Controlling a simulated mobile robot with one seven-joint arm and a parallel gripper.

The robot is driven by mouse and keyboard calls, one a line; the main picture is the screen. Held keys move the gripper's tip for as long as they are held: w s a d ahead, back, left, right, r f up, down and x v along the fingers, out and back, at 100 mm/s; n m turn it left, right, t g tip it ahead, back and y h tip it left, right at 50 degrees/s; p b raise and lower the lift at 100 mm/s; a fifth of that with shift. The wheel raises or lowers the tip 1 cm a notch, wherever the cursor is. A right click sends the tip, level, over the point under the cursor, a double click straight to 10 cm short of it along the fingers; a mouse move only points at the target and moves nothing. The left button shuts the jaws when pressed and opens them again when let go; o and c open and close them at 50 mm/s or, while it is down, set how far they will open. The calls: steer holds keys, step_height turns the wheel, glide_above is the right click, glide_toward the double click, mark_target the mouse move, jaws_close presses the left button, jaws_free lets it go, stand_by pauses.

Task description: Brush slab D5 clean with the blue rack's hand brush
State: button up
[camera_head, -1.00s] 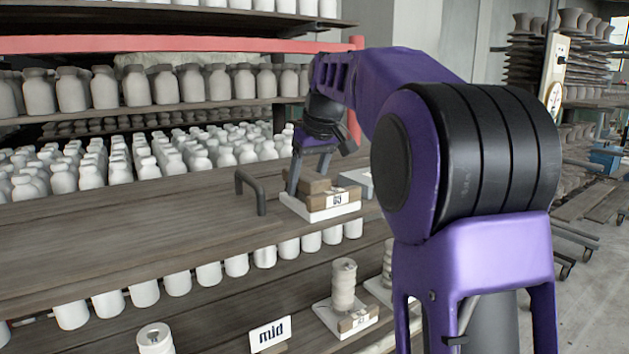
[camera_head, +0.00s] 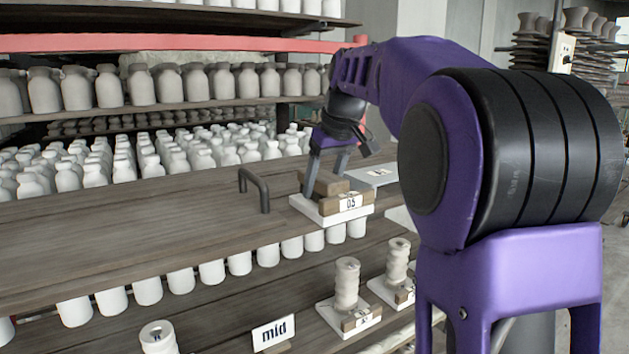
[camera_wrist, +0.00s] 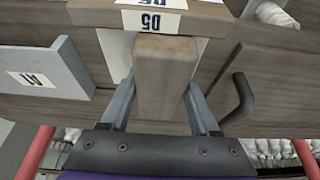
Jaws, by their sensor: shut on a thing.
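That label also shows at the top of the wrist view (camera_wrist: 150,20). My gripper (camera_head: 324,182) points down over the slab. It is shut on a brown wooden block, which I take to be the hand brush (camera_head: 328,185); the brush also shows between both fingers in the wrist view (camera_wrist: 165,85). Its bristles are hidden, so I cannot tell whether it touches the slab.
A dark bar handle (camera_head: 258,190) stands on the board just left of the slab. A grey plate labelled A1 (camera_wrist: 50,72) lies on the other side. White jars (camera_head: 150,165) crowd the shelf behind. Ribbed clay pieces (camera_head: 346,285) stand on the lower shelf. The board's left part is clear.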

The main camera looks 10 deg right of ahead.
steer(key=shift+w+d, duration=0.2)
steer(key=shift+d, duration=0.45)
steer(key=shift+w+d, duration=0.25)
steer(key=shift+d, duration=0.45)
steer(key=shift+w+d, duration=0.2)
steer(key=shift+d, duration=0.45)
steer(key=shift+s+a, duration=0.3)
steer(key=shift+a, duration=0.65)
steer(key=shift+s+a, duration=0.35)
steer(key=shift+a, duration=0.6)
steer(key=shift+s+a, duration=0.3)
steer(key=shift+a, duration=0.65)
steer(key=shift+w+d, duration=0.2)
steer(key=shift+d, duration=0.4)
steer(key=shift+w+d, duration=0.15)
steer(key=shift+d, duration=0.25)
steer(key=shift+w+d, duration=0.3)
steer(key=shift+d, duration=0.65)
steer(key=shift+w+d, duration=0.3)
steer(key=shift+d, duration=0.6)
steer(key=shift+s+a+f, duration=0.1)
steer(key=shift+s+a, duration=0.2)
steer(key=shift+a, duration=0.65)
steer(key=shift+s+a+r, duration=0.1)
steer(key=shift+s+a, duration=0.25)
steer(key=shift+a, duration=0.6)
steer(key=shift+s+a+f, duration=0.1)
steer(key=shift+s+a, duration=0.2)
steer(key=shift+a, duration=0.65)
